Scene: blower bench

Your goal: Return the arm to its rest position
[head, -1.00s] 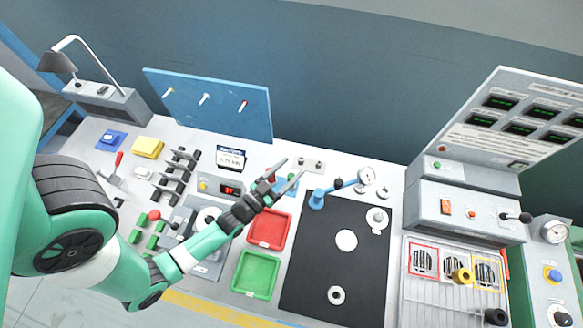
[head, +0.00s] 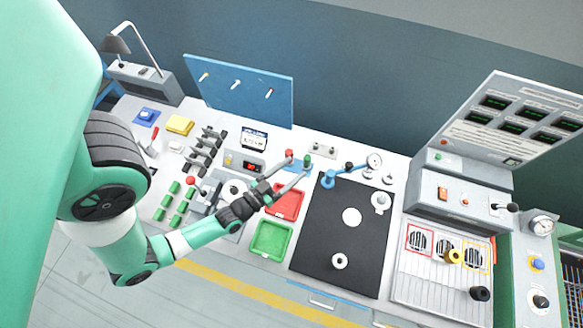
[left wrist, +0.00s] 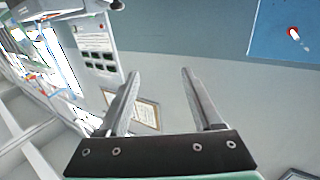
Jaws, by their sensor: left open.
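My left gripper (head: 296,169) reaches in from the left in the head view, above the bench near the red tray (head: 290,203). Its two dark fingers are apart, with nothing between them. The left wrist view also shows the gripper (left wrist: 160,75) open and empty, its fingers spread against a grey wall. In the head view, its fingertips overlap the area by a red knob and a green knob behind the trays; I cannot tell how high above them they are. My right gripper is not in view.
A green tray (head: 270,240) and a black mat (head: 325,255) lie in front of the gripper. A blue tool panel (head: 240,88) rises at the back. A control console (head: 470,190) stands on the right.

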